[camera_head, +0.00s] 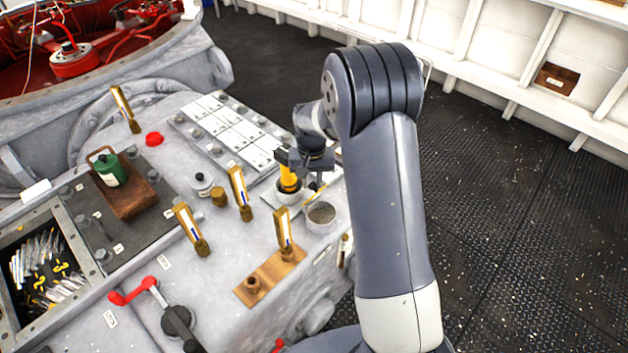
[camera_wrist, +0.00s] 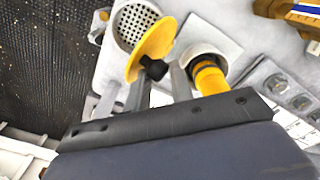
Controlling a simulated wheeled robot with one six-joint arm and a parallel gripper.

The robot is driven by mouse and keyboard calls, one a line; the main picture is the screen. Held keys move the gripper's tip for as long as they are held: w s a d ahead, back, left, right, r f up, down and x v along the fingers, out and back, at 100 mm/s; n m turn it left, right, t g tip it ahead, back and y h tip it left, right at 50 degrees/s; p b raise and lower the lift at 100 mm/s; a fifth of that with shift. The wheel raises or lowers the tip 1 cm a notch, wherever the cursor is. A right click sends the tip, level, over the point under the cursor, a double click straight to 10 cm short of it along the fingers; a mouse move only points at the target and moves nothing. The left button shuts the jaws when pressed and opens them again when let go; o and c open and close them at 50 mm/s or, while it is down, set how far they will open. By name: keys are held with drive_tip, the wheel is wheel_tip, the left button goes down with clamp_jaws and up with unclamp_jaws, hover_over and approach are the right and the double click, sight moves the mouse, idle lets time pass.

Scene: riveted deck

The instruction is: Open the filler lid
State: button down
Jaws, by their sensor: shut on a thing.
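The filler is a yellow neck (camera_head: 289,182) standing upright in a pale round socket near the deck console's right edge. It also shows in the wrist view (camera_wrist: 207,77), its near end partly hidden by my gripper. The filler lid (camera_wrist: 152,42) is a yellow disc with a black knob, tilted steeply and beside the neck in the wrist view. My gripper (camera_wrist: 160,80) is shut at the black knob, a finger on either side. In the head view my gripper (camera_head: 306,162) is just above and right of the neck, and the lid is mostly hidden there.
A perforated round cup (camera_head: 321,214) is close in front of the filler. Several brass levers (camera_head: 240,193) stand to the left. A wooden block (camera_head: 268,276) lies at the front. The dark floor (camera_head: 490,190) to the right is clear.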

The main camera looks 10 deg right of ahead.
drive_tip(key=shift+s+a+f, duration=0.3)
drive_tip(key=shift+s+f, duration=0.05)
drive_tip(key=shift+f, duration=0.25)
drive_tip(key=c, duration=1.3)
unclamp_jaws()
drive_tip(key=shift+a, duration=0.1)
drive_tip(key=shift+o, duration=0.2)
drive_tip(key=shift+w+r, duration=0.15)
drive_tip(key=shift+r, duration=0.2)
wheel_tip(320, 180, up, 11)
drive_tip(key=shift+f+b, duration=0.15)
drive_tip(key=shift+b, duration=0.2)
